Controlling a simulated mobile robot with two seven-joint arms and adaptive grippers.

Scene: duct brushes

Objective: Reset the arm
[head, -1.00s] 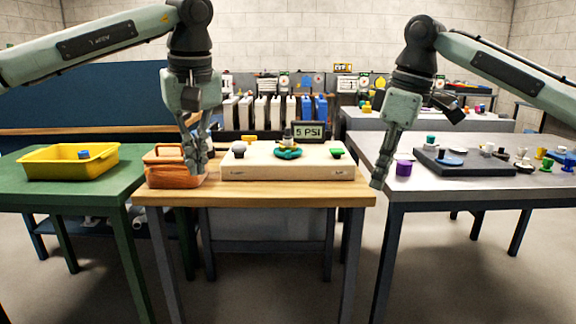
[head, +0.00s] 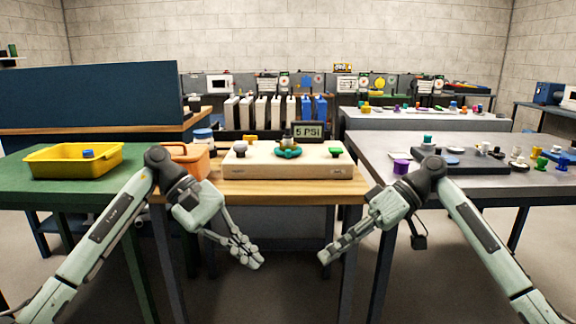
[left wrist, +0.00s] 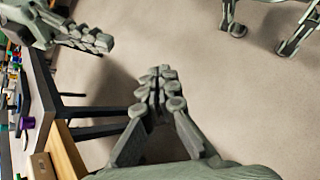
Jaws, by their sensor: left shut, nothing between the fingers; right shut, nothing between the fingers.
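In the head view my left gripper (head: 246,256) is lowered in front of the wooden table, pointing inward and down. It is shut and empty. It also shows in the left wrist view (left wrist: 160,88), its fingers together over bare floor. The two grippers are apart and touch nothing that I can see.
The wooden table (head: 285,190) carries a pale block (head: 290,172) with knobs, a 5 PSI display (head: 307,132) and an orange container (head: 190,160). A green table (head: 40,192) with a yellow tray (head: 50,165) stands left. A grey table (head: 385,146) with small parts stands right.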

